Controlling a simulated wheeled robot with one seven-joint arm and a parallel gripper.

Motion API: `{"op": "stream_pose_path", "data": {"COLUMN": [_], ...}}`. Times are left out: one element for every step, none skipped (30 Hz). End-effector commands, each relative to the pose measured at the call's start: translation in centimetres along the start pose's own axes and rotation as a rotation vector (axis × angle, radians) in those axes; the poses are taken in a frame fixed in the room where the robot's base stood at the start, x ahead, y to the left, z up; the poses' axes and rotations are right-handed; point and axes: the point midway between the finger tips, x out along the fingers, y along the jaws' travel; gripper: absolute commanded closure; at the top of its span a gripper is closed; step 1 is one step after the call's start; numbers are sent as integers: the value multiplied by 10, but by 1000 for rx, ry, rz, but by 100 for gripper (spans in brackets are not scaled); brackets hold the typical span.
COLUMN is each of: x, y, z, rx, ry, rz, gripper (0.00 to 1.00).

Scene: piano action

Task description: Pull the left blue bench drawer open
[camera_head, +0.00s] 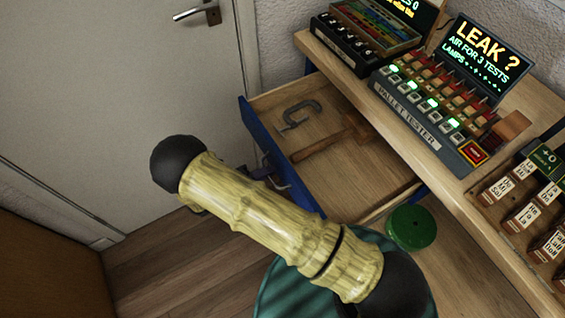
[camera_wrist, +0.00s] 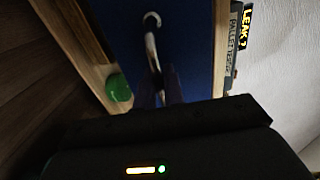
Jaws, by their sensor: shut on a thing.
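The blue bench drawer (camera_head: 264,138) stands pulled out from the wooden bench in the head view, with its wooden inside showing. A grey clamp (camera_head: 300,112) and a wooden-handled hammer (camera_head: 325,148) lie in it. In the wrist view the blue drawer front (camera_wrist: 195,45) fills the middle, with a metal bar handle (camera_wrist: 151,38) on it. My gripper (camera_wrist: 160,88) is shut on the handle; the fingertips are dark and hard to make out. In the head view my arm hides most of the gripper and part of the drawer front.
The bench top (camera_head: 345,85) carries a pallet tester (camera_head: 425,110) with a lit sign and racks of labelled blocks. A green round thing (camera_head: 411,228) is beside the drawer's lower right corner. A white door (camera_head: 110,90) is at left, with bare wooden floor before it.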

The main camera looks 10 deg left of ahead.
Motion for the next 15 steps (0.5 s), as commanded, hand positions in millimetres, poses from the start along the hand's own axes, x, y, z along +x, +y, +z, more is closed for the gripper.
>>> {"op": "stream_pose_path", "data": {"x": [-6,-8,-11,-13,-14,-16,-16,-17,-17,-17,-17,-17,-17,-17,-17], "y": [3,3,3,4,4,4,4,4,4,4,4,4,3,4,4], "z": [-1,-1,-1,-1,-1,-1,-1,-1,-1,-1,-1,-1,-1,-1,-1], "rx": [-3,-3,-3,-3,-2,-2,-2,-3,-3,-3,-3,-3,-3,-3,-3], "ry": [1,1,1,2,2,2,2,3,3,3,3,3,3,3,3], "rz": [2,3,3,3,3,2,2,2,1,1,1,1,1,2,2], "gripper": [100,100,100,100,100,100,100,100,100,100,100,100,100,100,100]}}
